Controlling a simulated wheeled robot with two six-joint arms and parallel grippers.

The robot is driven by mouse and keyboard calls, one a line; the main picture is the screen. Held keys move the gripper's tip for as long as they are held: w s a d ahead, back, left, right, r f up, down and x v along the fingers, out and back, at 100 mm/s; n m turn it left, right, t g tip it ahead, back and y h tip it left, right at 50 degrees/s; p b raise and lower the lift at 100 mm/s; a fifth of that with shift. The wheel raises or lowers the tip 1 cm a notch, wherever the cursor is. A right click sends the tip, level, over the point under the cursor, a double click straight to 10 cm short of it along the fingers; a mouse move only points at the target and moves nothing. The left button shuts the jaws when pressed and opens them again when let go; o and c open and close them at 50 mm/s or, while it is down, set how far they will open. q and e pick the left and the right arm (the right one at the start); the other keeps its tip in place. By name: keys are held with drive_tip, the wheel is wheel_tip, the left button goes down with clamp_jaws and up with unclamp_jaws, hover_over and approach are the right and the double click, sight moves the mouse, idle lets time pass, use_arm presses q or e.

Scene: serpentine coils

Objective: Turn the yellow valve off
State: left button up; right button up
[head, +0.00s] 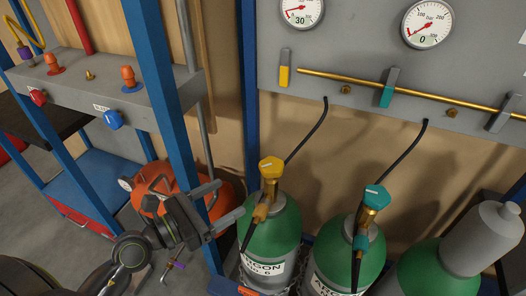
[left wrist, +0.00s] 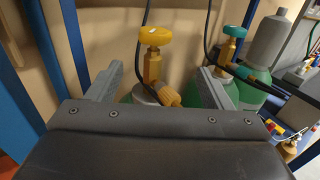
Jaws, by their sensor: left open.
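A yellow hexagonal valve knob (head: 271,167) sits on top of a green cylinder (head: 272,235) labelled argon. The same knob shows in the left wrist view (left wrist: 155,36), above a yellow-orange fitting. My left gripper (head: 232,203) is open and empty, to the left of the knob and a little lower in the head view. In the left wrist view its two fingers (left wrist: 160,82) stand on either side of the valve's stem line, with the knob beyond them. I cannot tell that either finger touches it. My right gripper is not in view.
A teal valve (head: 376,196) tops the neighbouring argon cylinder. The grey panel behind has a yellow lever (head: 284,76), a teal lever (head: 389,88) and gauges (head: 302,10). A blue post (head: 250,95) and an orange tank (head: 160,185) stand close to my left arm.

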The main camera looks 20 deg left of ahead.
use_arm(q)
drive_tip(key=y, duration=0.1)
drive_tip(key=p, duration=0.4)
approach(281, 161)
drive_tip(key=shift+n+t, duration=0.3)
drive_tip(key=shift+t, duration=0.1)
drive_tip(key=x, duration=0.2)
drive_tip(key=f+x, duration=0.1)
drive_tip(key=x, duration=0.5)
drive_tip(key=shift+w+a+f, duration=0.15)
drive_tip(key=shift+w+f, duration=0.1)
drive_tip(key=shift+w, duration=0.1)
drive_tip(key=shift+w+d, duration=0.3)
drive_tip(key=shift+w, duration=0.25)
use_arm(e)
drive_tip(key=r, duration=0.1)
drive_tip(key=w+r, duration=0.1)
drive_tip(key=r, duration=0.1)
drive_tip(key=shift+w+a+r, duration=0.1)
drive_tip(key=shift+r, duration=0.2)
use_arm(q)
drive_tip(key=shift+c, duration=0.3)
